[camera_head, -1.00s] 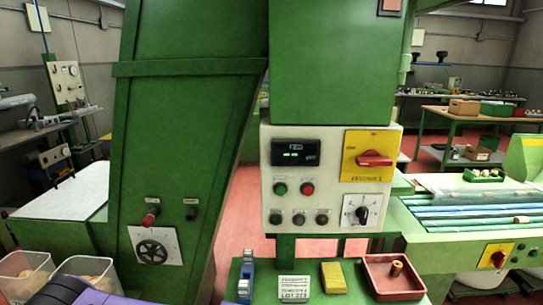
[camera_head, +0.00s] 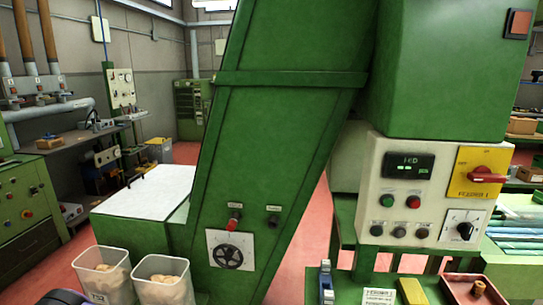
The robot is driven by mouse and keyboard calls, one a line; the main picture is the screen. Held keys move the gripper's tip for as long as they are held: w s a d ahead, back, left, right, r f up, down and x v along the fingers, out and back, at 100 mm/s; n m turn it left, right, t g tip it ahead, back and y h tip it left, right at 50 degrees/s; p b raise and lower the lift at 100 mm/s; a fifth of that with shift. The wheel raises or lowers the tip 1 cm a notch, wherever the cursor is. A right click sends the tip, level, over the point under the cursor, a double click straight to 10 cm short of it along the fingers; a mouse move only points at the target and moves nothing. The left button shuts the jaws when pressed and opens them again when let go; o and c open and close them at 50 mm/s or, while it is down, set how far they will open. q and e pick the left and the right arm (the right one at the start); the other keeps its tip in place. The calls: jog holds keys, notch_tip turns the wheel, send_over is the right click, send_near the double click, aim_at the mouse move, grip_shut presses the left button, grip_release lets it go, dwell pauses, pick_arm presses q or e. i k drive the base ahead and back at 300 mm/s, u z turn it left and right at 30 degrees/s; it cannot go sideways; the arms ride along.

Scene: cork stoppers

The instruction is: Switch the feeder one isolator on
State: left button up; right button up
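The feeder one isolator is a red rotary handle (camera_head: 486,175) on a yellow plate (camera_head: 467,158) marked FEEDER 1. It sits at the upper right of a pale control panel (camera_head: 375,190), near the right edge of the head view. The handle lies roughly horizontal; the small position lettering on the plate is too small to read surely. Neither gripper shows. Only a dark, purplish piece, probably of my own arm, shows at the bottom left corner, far from the panel.
The panel also has a lit display (camera_head: 408,166), a green button (camera_head: 386,200), a red button (camera_head: 413,202) and a black selector knob (camera_head: 464,231). A big green chute (camera_head: 280,140) stands left of it. Bins of corks (camera_head: 165,283) stand lower left. A red tray (camera_head: 476,292) lies below.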

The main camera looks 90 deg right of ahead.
aim_at(482, 174)
jog(key=z, duration=2.95)
jog(key=k, duration=0.1)
jog(key=z, duration=0.95)
jog(key=i, duration=0.5)
jog(key=u, duration=1.15)
jog(key=k, duration=0.75)
jog(key=z, duration=1)
jog(key=i, duration=0.5)
jog(key=u, duration=0.05)
